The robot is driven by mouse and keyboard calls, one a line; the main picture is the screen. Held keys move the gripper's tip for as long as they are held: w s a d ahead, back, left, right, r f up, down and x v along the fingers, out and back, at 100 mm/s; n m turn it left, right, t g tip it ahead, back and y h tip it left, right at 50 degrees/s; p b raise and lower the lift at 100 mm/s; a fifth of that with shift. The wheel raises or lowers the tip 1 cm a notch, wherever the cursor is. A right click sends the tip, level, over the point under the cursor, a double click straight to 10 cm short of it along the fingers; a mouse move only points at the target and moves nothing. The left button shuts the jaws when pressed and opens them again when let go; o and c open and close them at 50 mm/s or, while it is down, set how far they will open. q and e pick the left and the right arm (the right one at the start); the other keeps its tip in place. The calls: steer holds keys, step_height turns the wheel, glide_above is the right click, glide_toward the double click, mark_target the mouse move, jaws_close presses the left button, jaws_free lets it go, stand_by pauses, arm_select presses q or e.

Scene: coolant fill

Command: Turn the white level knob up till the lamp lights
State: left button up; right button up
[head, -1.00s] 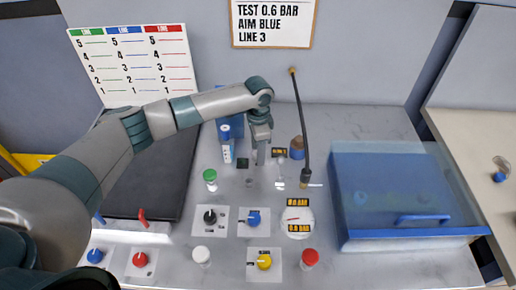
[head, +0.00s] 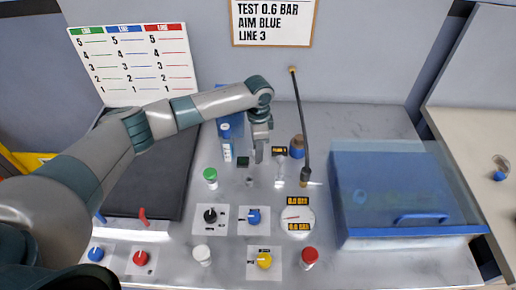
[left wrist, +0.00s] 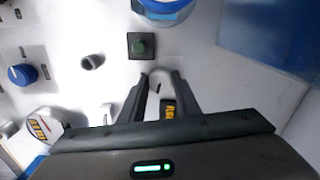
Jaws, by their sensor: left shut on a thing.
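My left gripper (head: 259,157) points down at the panel, behind the row of knobs. In the left wrist view its two fingers (left wrist: 162,82) are closed around a white knob (left wrist: 162,77) with a dark mark on it. The fingers hide most of this knob in the head view. A small square lamp (head: 243,162) with a dark green dome sits just left of the gripper. The lamp also shows in the left wrist view (left wrist: 141,45) and looks dark, not lit. My right gripper does not show.
A small display (head: 279,152) stands right of the gripper. A dark upright rod (head: 301,120) and a round gauge (head: 298,220) are nearby. A blue bottle (head: 227,148) stands behind the lamp. A blue see-through box (head: 385,195) fills the right side.

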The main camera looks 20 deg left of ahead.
arm_select(q)
steer(key=shift+w+r+m+p, duration=0.1)
steer(key=shift+m+p, duration=0.25)
steer(key=shift+m, duration=1.85)
steer(key=o, duration=1)
steer(key=shift+o, duration=0.2)
steer(key=shift+r+b, duration=0.4)
steer(key=shift+r, duration=0.4)
step_height(320, 180, up, 16)
steer(key=b, duration=0.4)
